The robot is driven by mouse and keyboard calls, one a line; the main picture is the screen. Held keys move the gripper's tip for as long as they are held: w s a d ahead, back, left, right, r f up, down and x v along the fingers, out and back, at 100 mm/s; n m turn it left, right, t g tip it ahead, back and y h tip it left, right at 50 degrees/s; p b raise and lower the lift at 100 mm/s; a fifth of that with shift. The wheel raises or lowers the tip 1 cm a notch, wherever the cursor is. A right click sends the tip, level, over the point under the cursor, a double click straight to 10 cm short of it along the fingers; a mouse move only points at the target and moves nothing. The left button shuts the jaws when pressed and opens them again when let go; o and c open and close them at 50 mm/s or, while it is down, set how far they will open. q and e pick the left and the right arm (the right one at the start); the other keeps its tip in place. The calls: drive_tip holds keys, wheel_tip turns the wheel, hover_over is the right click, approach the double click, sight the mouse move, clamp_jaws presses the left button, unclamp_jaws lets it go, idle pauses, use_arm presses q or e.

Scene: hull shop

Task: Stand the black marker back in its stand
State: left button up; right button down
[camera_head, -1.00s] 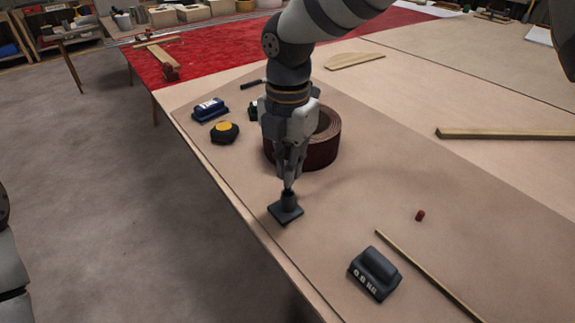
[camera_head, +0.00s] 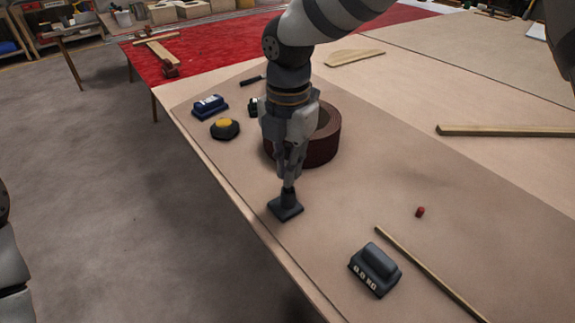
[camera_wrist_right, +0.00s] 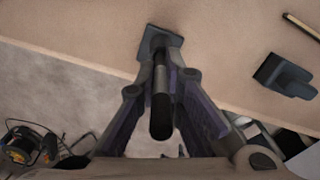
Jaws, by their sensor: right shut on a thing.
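My right gripper (camera_head: 288,180) is directly above the marker stand (camera_head: 287,210), a dark square base with a short socket near the table's front left edge. In the right wrist view my right gripper (camera_wrist_right: 162,75) is shut on the black marker (camera_wrist_right: 161,110), which lies between its fingers and points toward the stand (camera_wrist_right: 158,40). The fingertips are at the top of the socket. The marker's lower end is hidden, so I cannot tell how deep it sits. My left gripper is not in view; only part of my left arm shows at the left edge.
A dark weight block (camera_head: 376,270), a thin wooden strip (camera_head: 425,270) and a small red cylinder (camera_head: 420,212) lie to the right. A brown roll (camera_head: 325,140) stands just behind my right gripper. A yellow-and-black item (camera_head: 225,128) and a blue block (camera_head: 209,106) lie farther back.

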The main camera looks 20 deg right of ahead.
sight(288, 145)
drive_tip(key=shift+f, duration=0.2)
drive_tip(key=c, duration=1.6)
unclamp_jaws()
drive_tip(key=shift+c, duration=0.2)
wheel_tip(288, 145, up, 8)
drive_tip(key=shift+r, duration=0.1)
